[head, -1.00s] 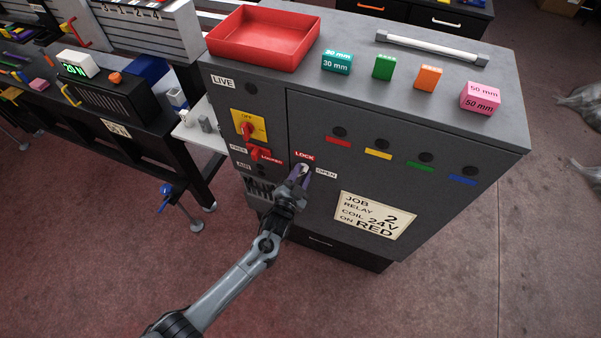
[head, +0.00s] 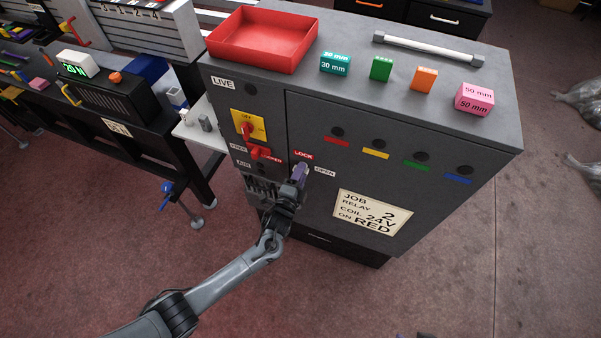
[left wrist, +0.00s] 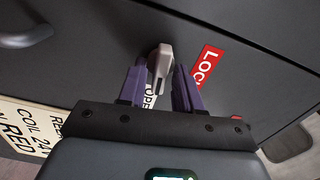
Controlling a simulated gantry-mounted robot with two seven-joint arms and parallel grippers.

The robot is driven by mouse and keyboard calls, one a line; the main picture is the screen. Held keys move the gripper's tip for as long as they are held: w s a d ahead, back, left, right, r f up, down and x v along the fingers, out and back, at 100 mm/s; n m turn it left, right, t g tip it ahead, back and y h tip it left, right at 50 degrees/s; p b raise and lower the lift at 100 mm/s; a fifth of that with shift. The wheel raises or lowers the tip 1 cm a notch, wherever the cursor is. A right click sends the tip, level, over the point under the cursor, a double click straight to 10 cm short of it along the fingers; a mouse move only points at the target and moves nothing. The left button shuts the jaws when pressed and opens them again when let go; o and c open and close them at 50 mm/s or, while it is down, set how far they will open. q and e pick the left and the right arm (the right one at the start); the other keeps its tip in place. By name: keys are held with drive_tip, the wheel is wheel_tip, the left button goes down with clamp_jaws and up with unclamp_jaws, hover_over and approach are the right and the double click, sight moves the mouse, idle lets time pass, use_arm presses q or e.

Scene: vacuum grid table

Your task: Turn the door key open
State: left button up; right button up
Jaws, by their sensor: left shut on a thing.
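The door key (left wrist: 160,62) is a light grey piece on the dark cabinet door, seen in the left wrist view between my two purple fingers. My left gripper (left wrist: 160,88) is shut on it. In the head view my left gripper (head: 300,174) is at the key, beside the red LOCK label (head: 304,156) and the white OPEN label (head: 325,172). The fingers cover most of the key there, and I cannot tell its exact angle. In the left wrist view the OPEN label is partly hidden behind the key and fingers. My right gripper is not clearly in view.
The dark cabinet (head: 440,125) carries a red tray (head: 262,62), several coloured blocks and a white-barred handle (head: 428,48) on top. A yellow-and-red switch (head: 248,126) and a red lever (head: 258,152) are left of the key. Open floor lies in front.

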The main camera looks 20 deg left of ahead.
use_arm(q)
drive_tip(key=shift+m, duration=0.4)
drive_tip(key=o, duration=0.7)
drive_tip(key=s+p, duration=0.1)
drive_tip(key=s, duration=0.9)
drive_tip(key=shift+s, duration=0.4)
drive_tip(key=shift+a, duration=0.1)
